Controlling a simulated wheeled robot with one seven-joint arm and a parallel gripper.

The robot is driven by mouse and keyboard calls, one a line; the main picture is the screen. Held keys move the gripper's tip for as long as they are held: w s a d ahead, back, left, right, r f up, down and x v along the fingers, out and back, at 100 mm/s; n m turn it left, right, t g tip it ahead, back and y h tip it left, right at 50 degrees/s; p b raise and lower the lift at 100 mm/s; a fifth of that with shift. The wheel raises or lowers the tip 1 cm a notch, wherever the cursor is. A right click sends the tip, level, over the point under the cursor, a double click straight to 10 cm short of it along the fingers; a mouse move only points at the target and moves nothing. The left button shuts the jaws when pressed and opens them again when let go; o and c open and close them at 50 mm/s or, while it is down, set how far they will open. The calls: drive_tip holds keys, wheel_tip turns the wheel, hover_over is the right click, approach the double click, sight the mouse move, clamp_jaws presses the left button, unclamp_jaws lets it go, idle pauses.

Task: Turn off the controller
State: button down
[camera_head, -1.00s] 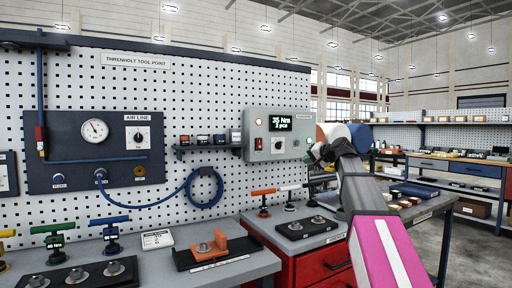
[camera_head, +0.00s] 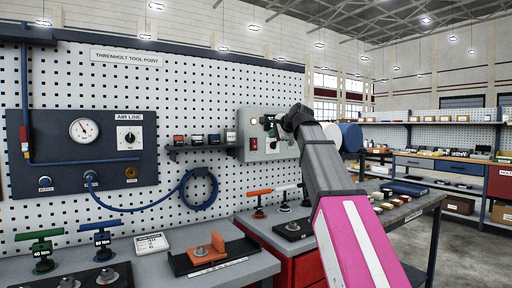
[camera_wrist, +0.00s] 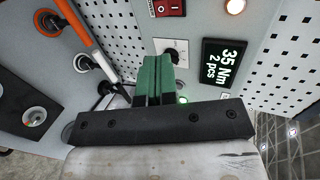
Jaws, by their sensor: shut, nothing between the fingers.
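The controller (camera_head: 245,150) is a light grey box on the pegboard. Its red rocker switch (camera_head: 254,143) shows at its lower left, and in the wrist view the switch (camera_wrist: 168,8) is at the top edge. In the wrist view the lit display (camera_wrist: 223,62) reads 35 Nm, 2 pcs. My green fingers (camera_wrist: 157,58) are shut and empty, with their tips overlapping the lower part of a white plate with a dark knob (camera_wrist: 172,50). I cannot tell whether they touch it.
A lit lamp (camera_wrist: 235,6) is beside the switch. Orange and white T-handle tools (camera_head: 260,200) stand on the bench below. An air line panel (camera_head: 80,155) with a blue hose (camera_head: 200,190) is at left. Open floor lies at right.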

sight(254, 143)
drive_tip(key=x, duration=1.3)
drive_tip(key=shift+w+a, duration=0.1)
drive_tip(key=shift+w+a+f, duration=0.2)
drive_tip(key=shift+w+a, duration=0.05)
drive_tip(key=shift+f, duration=0.1)
drive_tip(key=shift+w+a+f, duration=0.1)
drive_tip(key=shift+f, duration=0.05)
drive_tip(key=shift+w+r, duration=0.1)
drive_tip(key=shift+r, duration=0.9)
